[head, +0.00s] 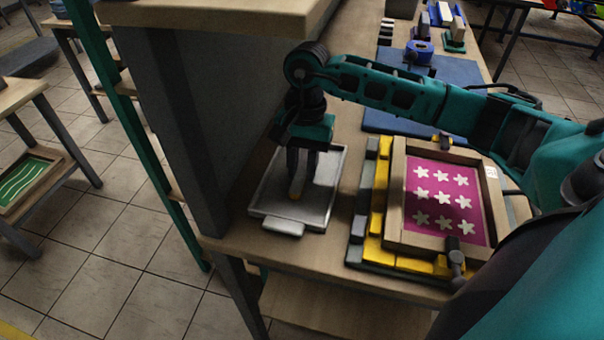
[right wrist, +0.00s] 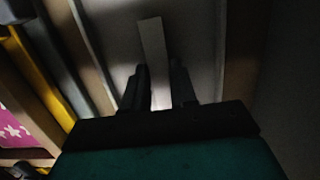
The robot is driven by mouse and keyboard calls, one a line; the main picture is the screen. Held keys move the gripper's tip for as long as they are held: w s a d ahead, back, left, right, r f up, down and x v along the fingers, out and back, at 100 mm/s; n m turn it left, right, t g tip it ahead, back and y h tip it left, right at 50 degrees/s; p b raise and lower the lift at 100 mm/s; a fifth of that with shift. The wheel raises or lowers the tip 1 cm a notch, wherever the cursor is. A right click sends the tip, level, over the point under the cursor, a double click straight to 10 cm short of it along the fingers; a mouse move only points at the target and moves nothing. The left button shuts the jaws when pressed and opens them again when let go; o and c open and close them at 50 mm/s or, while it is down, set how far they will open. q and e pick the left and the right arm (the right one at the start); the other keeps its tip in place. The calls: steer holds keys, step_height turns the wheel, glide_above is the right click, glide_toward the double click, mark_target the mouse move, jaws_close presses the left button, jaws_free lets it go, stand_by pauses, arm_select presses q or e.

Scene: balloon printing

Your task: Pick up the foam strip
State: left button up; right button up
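A pale, narrow foam strip (right wrist: 153,42) shows in the right wrist view, stretching away from between my right gripper's fingers. My right gripper (head: 301,168) points down over the grey metal tray (head: 264,205). Its two fingers stand one on each side of the strip with a small gap between them, also in the right wrist view (right wrist: 160,85). I cannot tell whether they press on the strip. My left gripper is out of view.
Right of the tray stands a wooden frame (head: 397,200) around a magenta sheet with white stars (head: 440,200), with yellow bars (head: 378,210) beside it. A tall grey panel (head: 205,110) rises close on the left. Blue mats (head: 400,122) lie further back.

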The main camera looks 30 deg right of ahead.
mark_target(304, 171)
jaws_close()
steer(key=shift+s+d+r, duration=0.15)
steer(key=shift+r, duration=0.3)
step_height(304, 171, up, 6)
steer(key=shift+r+b, duration=0.15)
steer(key=shift+b, duration=0.2)
steer(key=s+d+b, duration=0.1)
steer(key=s+d, duration=0.2)
steer(key=s, duration=0.1)
steer(key=s+d+b, duration=0.1)
steer(key=s+d, duration=0.3)
steer(key=s, duration=0.1)
steer(key=s+d+b, duration=0.2)
steer(key=s+d, duration=0.2)
steer(key=shift+s+d, duration=0.15)
steer(key=shift+s, duration=0.05)
steer(key=shift+s+d, duration=0.45)
steer(key=shift+s, duration=0.05)
steer(key=shift+s+d, duration=0.2)
